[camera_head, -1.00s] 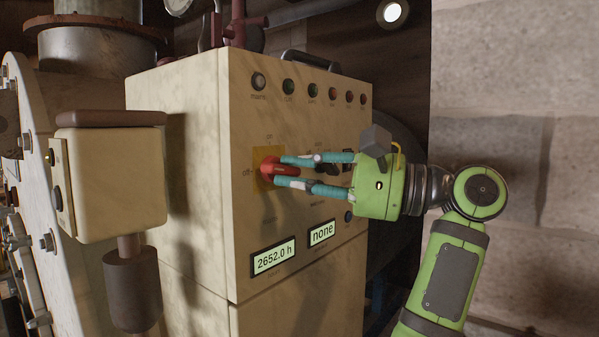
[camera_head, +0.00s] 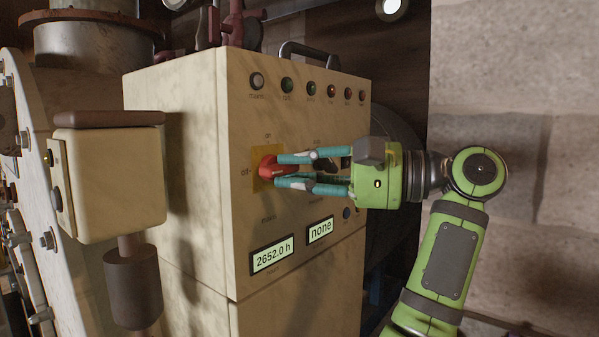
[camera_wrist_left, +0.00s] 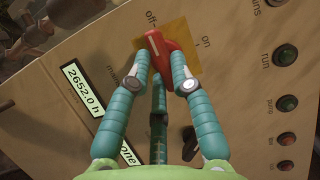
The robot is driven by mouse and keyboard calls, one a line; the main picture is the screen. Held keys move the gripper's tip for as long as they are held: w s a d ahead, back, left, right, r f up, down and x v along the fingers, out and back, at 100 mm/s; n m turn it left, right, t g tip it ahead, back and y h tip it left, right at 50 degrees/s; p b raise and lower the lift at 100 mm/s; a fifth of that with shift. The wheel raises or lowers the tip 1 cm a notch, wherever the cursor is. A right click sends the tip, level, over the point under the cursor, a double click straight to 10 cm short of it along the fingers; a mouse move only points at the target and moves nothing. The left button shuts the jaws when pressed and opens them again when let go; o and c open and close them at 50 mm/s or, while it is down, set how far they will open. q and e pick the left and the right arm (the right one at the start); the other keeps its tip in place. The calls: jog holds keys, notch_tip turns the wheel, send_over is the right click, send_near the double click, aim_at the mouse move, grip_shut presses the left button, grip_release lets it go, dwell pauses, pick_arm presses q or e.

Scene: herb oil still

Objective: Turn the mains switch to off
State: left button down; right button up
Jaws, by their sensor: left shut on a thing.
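The red mains switch (camera_head: 268,166) sits on a yellow plate (camera_head: 257,184) on the front of the cream cabinet. The plate has "on" above it and "off" at its left. My left gripper (camera_head: 277,169) reaches in from the right, its teal fingers shut on the red switch. In the left wrist view the fingertips (camera_wrist_left: 168,84) lie around the lower part of the red switch (camera_wrist_left: 157,45). The switch's white line there points roughly toward the "off" label. The fingers hide part of the switch. My right gripper is not in view.
The cream cabinet (camera_head: 190,225) carries a row of lamps, a black handle (camera_head: 296,50) on top and displays reading "2652.0 h" (camera_head: 271,256) and "none" (camera_head: 320,230). A cream box on a post (camera_head: 118,190) stands to the left. A stone wall (camera_head: 530,100) is behind my arm.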

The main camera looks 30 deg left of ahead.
pick_arm(q)
jog(key=c, duration=1.1)
grip_release()
jog(key=shift+r, duration=0.2)
jog(key=shift+a+f, duration=0.1)
jog(key=shift+a, duration=0.05)
